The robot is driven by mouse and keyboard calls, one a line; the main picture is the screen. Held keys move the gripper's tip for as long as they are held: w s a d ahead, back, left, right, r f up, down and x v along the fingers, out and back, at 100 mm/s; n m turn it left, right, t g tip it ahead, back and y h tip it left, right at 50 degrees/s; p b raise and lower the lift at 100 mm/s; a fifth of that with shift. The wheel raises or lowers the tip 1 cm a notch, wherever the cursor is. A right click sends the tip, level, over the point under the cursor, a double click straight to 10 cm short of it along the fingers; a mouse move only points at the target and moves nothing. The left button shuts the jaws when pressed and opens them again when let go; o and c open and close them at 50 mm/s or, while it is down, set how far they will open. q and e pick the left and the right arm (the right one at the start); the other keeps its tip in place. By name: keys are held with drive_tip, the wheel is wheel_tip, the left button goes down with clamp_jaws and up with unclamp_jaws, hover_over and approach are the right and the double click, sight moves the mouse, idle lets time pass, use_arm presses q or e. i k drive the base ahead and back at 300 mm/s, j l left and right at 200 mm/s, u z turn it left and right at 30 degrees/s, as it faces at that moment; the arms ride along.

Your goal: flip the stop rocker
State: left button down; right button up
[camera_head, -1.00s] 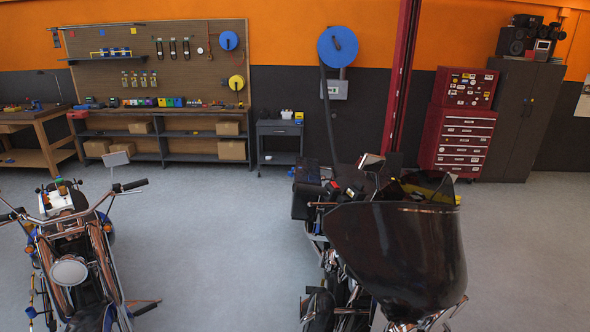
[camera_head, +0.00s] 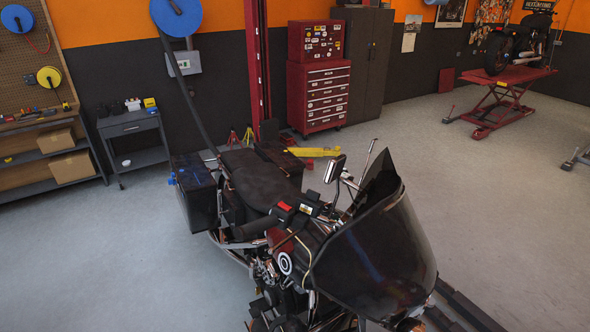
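A black motorcycle (camera_head: 262,185) stands in the middle of the view, with its dark windshield (camera_head: 378,262) toward me at the lower right. A small red rocker (camera_head: 285,206) shows on top of a black switch housing on the handlebar, beside the black grip (camera_head: 255,230). Its tilt is too small to tell, and I cannot read any marking on it. Neither of my grippers is in view.
A red lift post (camera_head: 257,70) and red tool cabinet (camera_head: 320,95) stand behind. A grey cart (camera_head: 133,128) is at the left. A red lift table (camera_head: 505,80) carries another motorcycle at the right. Open floor (camera_head: 500,190) lies to the right.

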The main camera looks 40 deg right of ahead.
sight(281, 204)
drive_tip(key=i+j+z, duration=0.1)
drive_tip(key=i+z, duration=0.2)
drive_tip(key=z, duration=0.15)
drive_tip(key=i+j+z, duration=0.2)
drive_tip(key=z, duration=0.25)
drive_tip(key=i+j+z, duration=0.35)
drive_tip(key=z, duration=0.15)
drive_tip(key=i+j+z, duration=0.2)
drive_tip(key=j+z, duration=0.25)
drive_tip(key=i+j+z, duration=0.15)
drive_tip(key=j+z, duration=0.3)
drive_tip(key=i+j+z, duration=0.1)
drive_tip(key=j+z, duration=0.35)
drive_tip(key=j, duration=0.2)
drive_tip(key=j+z, duration=0.45)
drive_tip(key=j, duration=0.15)
